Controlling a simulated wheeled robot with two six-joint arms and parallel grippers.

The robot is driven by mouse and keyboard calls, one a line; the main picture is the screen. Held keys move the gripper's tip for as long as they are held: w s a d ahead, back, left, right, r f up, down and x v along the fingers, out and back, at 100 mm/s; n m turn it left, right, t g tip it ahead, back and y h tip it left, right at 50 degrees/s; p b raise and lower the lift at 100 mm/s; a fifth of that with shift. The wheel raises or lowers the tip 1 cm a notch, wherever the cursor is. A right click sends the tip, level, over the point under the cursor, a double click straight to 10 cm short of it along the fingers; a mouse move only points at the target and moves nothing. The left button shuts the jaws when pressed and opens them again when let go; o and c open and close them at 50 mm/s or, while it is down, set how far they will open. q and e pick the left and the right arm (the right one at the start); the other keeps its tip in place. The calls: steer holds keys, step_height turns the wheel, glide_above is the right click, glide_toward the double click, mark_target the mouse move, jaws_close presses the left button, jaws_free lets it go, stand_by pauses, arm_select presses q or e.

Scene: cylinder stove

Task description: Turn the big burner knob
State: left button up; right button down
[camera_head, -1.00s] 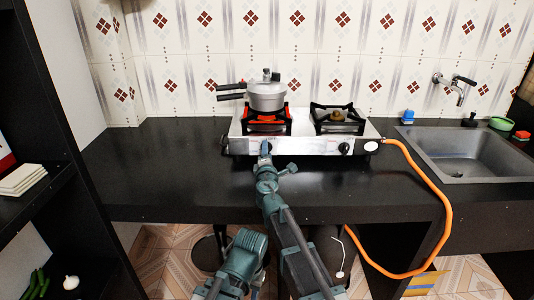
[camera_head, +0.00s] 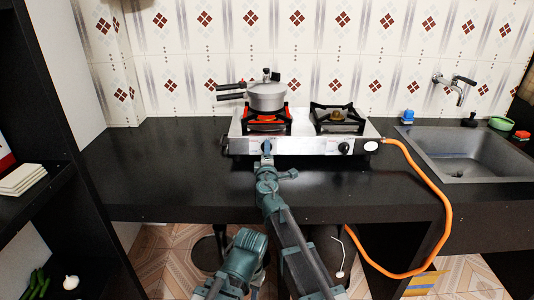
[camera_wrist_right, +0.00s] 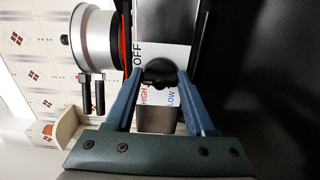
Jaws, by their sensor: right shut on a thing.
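The silver two-burner stove (camera_head: 310,146) stands on the black counter, with two knobs on its front. The left-hand knob (camera_wrist_right: 158,72) is black and sits between the fingers of my right gripper (camera_head: 266,149), which is shut on it. In the head view the fingers mostly cover this knob. In the wrist view, OFF, HIGH and LOW are printed around it; its exact pointing cannot be told. The burner (camera_head: 267,119) above it looks red under a pressure cooker (camera_head: 267,95). The right-hand knob (camera_head: 344,148) is free. My left arm is low in front of the counter; its gripper is not visible.
An orange hose (camera_head: 446,205) runs from the stove's right side down past the counter edge. A sink (camera_head: 470,152) is at the right. The counter (camera_head: 150,165) left of the stove is clear. The cooker's handles (camera_head: 230,91) stick out left.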

steer(key=shift+c, duration=1.2)
jaws_free()
steer(key=shift+s, duration=0.1)
